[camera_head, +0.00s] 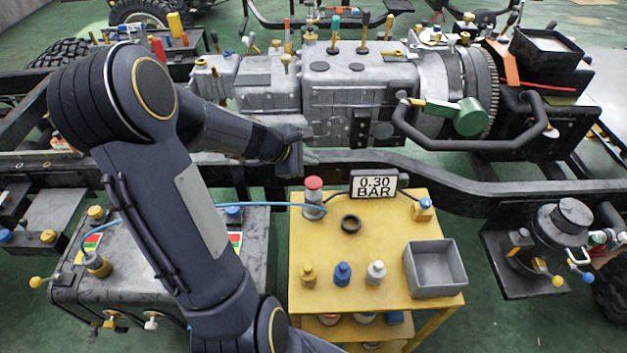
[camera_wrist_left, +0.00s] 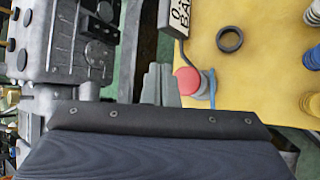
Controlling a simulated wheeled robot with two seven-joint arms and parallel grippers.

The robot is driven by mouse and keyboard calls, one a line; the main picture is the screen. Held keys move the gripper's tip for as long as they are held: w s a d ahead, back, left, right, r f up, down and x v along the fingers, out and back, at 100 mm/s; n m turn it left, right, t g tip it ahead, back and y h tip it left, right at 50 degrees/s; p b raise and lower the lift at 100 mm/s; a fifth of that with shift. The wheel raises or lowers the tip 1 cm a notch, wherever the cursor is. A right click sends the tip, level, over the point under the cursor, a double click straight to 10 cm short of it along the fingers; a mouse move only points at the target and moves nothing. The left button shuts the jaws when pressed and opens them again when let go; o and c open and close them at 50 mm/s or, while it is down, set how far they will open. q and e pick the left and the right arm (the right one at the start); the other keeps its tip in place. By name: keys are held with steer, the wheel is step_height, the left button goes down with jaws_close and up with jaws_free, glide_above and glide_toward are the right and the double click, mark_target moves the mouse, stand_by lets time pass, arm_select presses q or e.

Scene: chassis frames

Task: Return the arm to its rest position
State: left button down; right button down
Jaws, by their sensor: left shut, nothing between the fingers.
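My left arm comes in from the left in the head view and reaches across the picture. My left gripper (camera_head: 308,157) is in front of the grey gearbox, just above the far edge of the yellow table, and touches nothing that I can see. In the left wrist view its grey fingers (camera_wrist_left: 160,84) are shut and empty, close beside the red-topped button. My right gripper is not in view.
The yellow table (camera_head: 390,225) holds a red-topped button (camera_head: 313,184), a black ring (camera_head: 351,224), a 0.30 BAR display (camera_head: 374,184), several small caps and a grey bin (camera_head: 436,270). The gearbox (camera_head: 345,95) and black chassis rail (camera_head: 440,185) lie behind it.

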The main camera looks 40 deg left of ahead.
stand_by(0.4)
arm_select(q)
steer(key=s+d+r+m+g+h, duration=0.1)
steer(key=s+d+r+m, duration=0.4)
steer(key=d+m, duration=0.15)
steer(key=s+d+r+m+g+h, duration=0.1)
steer(key=s+d+r+m+h, duration=0.1)
steer(key=s+d+r+m, duration=0.35)
steer(key=s+d+f+m, duration=0.1)
steer(key=s+d+m, duration=0.2)
steer(key=s+m, duration=0.2)
steer(key=s+d+f+m+g+y, duration=0.1)
steer(key=s+d+m, duration=0.2)
steer(key=s+m, duration=0.2)
steer(key=shift+s+d+f+m, duration=0.25)
steer(key=shift+s+f+m, duration=0.05)
steer(key=shift+s+f, duration=0.15)
steer(key=shift+s, duration=0.1)
